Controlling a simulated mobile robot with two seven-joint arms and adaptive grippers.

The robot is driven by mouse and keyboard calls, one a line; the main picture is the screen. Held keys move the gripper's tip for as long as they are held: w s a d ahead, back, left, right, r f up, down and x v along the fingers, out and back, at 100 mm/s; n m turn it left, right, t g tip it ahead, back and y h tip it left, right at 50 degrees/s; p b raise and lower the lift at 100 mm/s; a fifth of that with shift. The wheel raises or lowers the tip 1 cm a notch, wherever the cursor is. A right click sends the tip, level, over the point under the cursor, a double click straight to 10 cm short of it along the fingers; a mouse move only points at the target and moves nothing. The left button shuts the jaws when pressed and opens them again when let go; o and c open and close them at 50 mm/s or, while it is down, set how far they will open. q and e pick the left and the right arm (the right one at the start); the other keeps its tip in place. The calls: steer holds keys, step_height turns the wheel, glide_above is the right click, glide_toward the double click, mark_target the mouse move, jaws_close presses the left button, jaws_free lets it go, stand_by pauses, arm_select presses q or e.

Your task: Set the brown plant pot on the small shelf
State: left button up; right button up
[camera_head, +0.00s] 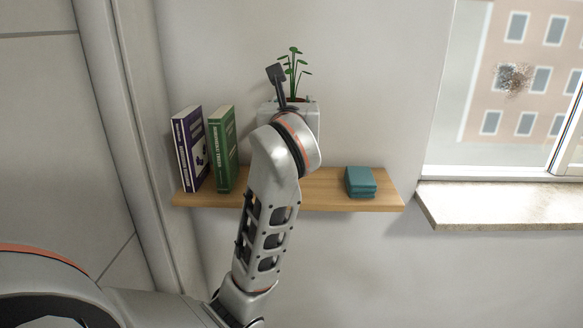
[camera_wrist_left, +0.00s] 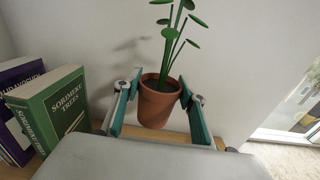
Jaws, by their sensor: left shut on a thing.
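The brown plant pot (camera_wrist_left: 158,101) holds a green-leaved plant and appears nearly upright in the left wrist view. My left gripper (camera_wrist_left: 160,106) is shut on it, with one teal-lined finger on each side. In the head view the plant's leaves (camera_head: 294,65) rise behind my left wrist, which hides most of the pot. The small wooden shelf (camera_head: 318,190) is fixed to the wall below and around my arm. The pot is over the shelf, but I cannot tell whether its base touches the board. My right gripper is in neither view.
A purple book (camera_head: 188,150) and a green book (camera_head: 222,150) stand at the shelf's left end. A teal box-like object (camera_head: 360,181) sits near the right end. Bare board shows between them. A window sill (camera_head: 500,203) is at the right.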

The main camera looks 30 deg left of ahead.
arm_select(q)
step_height(320, 180, down, 13)
steer(key=b, duration=0.3)
steer(key=shift+f, duration=0.15)
steer(key=shift+r, duration=0.2)
steer(key=shift+f, duration=0.2)
steer(key=o, duration=1.1)
steer(key=shift+o, duration=0.5)
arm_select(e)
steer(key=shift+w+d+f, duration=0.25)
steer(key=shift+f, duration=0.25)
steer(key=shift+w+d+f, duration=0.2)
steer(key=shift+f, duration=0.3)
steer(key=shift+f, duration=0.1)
